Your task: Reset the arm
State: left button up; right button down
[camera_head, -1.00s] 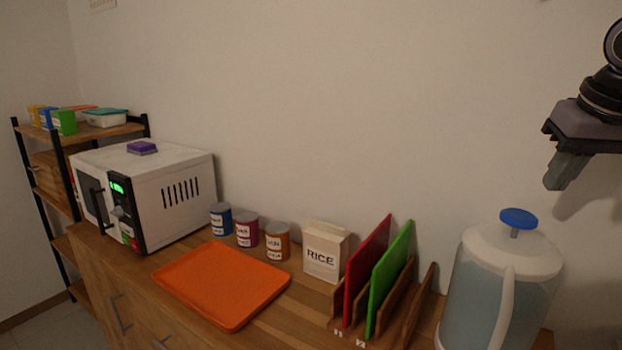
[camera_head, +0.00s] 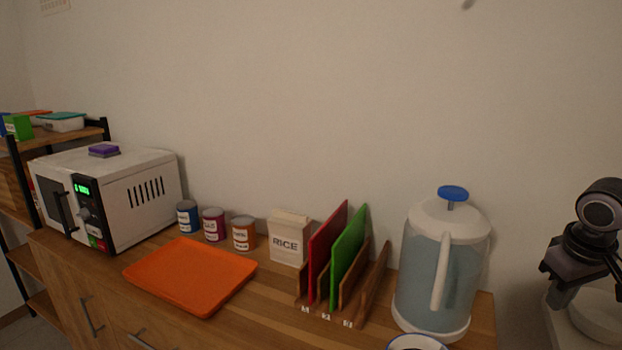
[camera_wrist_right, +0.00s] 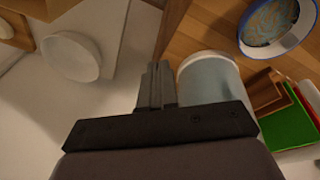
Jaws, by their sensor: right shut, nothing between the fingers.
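My right gripper (camera_head: 560,298) hangs at the right side of the head view, pointing down, to the right of the counter's end and apart from the jug. It is shut and empty. In the right wrist view the gripper's closed fingers (camera_wrist_right: 157,84) show at the centre, with nothing between them. My left gripper is not in view.
A wooden counter (camera_head: 270,318) holds a microwave (camera_head: 120,195), an orange tray (camera_head: 190,275), several cans (camera_head: 243,234), a rice box (camera_head: 289,238), a rack with red and green boards (camera_head: 348,250), and a blue-knobbed jug (camera_head: 440,265). A bowl (camera_head: 418,342) sits at the front edge.

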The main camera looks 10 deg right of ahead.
jog(key=s+a+f+n, duration=0.1)
jog(key=s+a+f, duration=0.25)
jog(key=f, duration=0.35)
jog(key=s+a+f+n+g, duration=0.1)
jog(key=s+a+f, duration=0.2)
jog(key=s+f, duration=0.3)
jog(key=s+a+f+n, duration=0.1)
jog(key=s+a+f, duration=0.2)
jog(key=f, duration=0.5)
jog(key=s+a+t+y, duration=0.2)
jog(key=s+a+t, duration=0.15)
jog(key=a, duration=1.55)
jog(key=w+a+f+t+y, duration=0.2)
jog(key=w+a+f+t, duration=0.1)
jog(key=w+f+t, duration=0.3)
jog(key=shift+a+f+n, duration=0.15)
jog(key=shift+f+n, duration=0.15)
jog(key=shift+f, duration=1.1)
